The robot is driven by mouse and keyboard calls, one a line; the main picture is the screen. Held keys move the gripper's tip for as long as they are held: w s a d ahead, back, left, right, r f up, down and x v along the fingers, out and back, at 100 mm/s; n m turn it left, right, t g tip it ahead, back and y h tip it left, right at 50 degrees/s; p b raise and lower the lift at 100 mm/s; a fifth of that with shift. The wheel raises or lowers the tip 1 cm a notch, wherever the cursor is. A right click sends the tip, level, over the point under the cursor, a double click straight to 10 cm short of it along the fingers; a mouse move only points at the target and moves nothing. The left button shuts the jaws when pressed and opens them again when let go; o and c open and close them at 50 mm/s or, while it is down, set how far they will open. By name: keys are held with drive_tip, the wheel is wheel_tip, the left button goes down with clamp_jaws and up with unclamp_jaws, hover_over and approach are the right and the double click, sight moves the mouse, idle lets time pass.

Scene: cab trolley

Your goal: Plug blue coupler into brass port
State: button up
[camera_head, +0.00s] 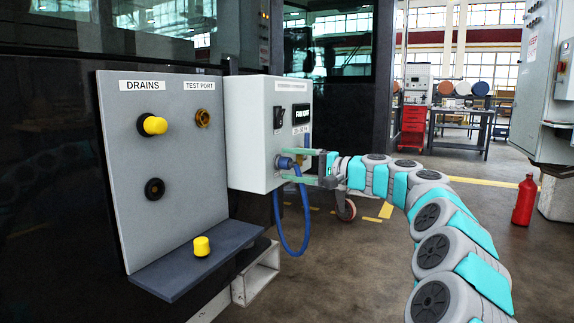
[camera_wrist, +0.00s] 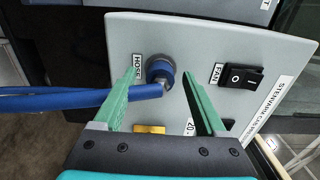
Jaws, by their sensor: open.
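The blue coupler (camera_head: 284,162) sits on the front of the grey control box, at the spot labelled HOSE in the wrist view (camera_wrist: 160,69). A blue hose (camera_head: 305,220) runs from it and hangs in a loop. My gripper (camera_head: 288,165) is open, with its green fingers reaching toward the box on either side of the coupler. In the wrist view the coupler shows between the fingertips (camera_wrist: 160,72); I cannot tell whether they touch it. The brass port (camera_head: 203,118) is on the grey panel under the TEST PORT label, uncapped and empty.
The panel also has a yellow-capped port (camera_head: 153,125) under DRAINS and a black port (camera_head: 154,189). A yellow cap (camera_head: 201,246) stands on the dark shelf (camera_head: 190,262) below. The box carries a fan switch (camera_wrist: 242,77). A red bottle (camera_head: 524,200) stands on the floor at right.

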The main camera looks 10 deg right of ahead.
sight(296, 164)
drive_tip(key=shift+c, duration=0.4)
idle(0.6)
clamp_jaws()
idle(0.4)
idle(0.5)
drive_tip(key=v, duration=0.6)
idle(1.1)
